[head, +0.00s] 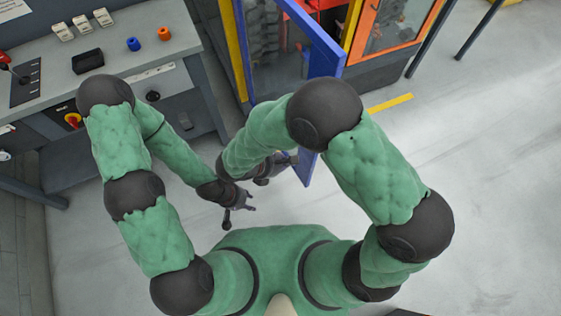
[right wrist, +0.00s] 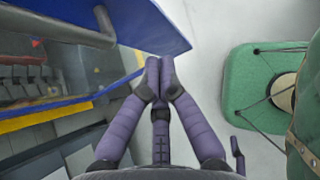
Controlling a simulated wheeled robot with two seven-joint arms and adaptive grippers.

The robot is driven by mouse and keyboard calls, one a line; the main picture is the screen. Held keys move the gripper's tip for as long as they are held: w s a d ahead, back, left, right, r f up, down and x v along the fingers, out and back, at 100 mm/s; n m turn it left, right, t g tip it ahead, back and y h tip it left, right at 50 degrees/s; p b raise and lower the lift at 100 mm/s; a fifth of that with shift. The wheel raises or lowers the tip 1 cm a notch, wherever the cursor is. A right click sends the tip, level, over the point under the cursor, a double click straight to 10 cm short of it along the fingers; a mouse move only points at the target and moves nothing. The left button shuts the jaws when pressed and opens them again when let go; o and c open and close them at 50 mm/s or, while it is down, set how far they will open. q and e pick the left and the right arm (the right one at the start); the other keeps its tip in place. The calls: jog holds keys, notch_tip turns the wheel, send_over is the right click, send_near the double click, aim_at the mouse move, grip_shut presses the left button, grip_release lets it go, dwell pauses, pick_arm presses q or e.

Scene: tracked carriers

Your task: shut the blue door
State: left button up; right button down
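The blue door (head: 326,63) stands open in the head view, swung out from the machine cabinet toward me; my right arm covers part of it. In the right wrist view the blue door (right wrist: 150,25) fills the top left, with a grey handle (right wrist: 103,20) on its face. My right gripper (right wrist: 158,65) has its purple fingertips together, close by the door's lower edge; I cannot tell whether they touch it. Nothing shows between them.
A grey control bench (head: 110,50) with buttons and a black box stands at the left. An orange-framed door (head: 403,28) is on the cabinet's right part. A yellow strip (head: 390,103) marks the floor. The floor (head: 500,170) to the right is clear.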

jog(key=w+d+f+b, duration=0.2)
jog(key=d, duration=0.3)
jog(key=shift+w+d+f, duration=0.15)
jog(key=shift+w+d, duration=0.2)
jog(key=shift+w, duration=0.05)
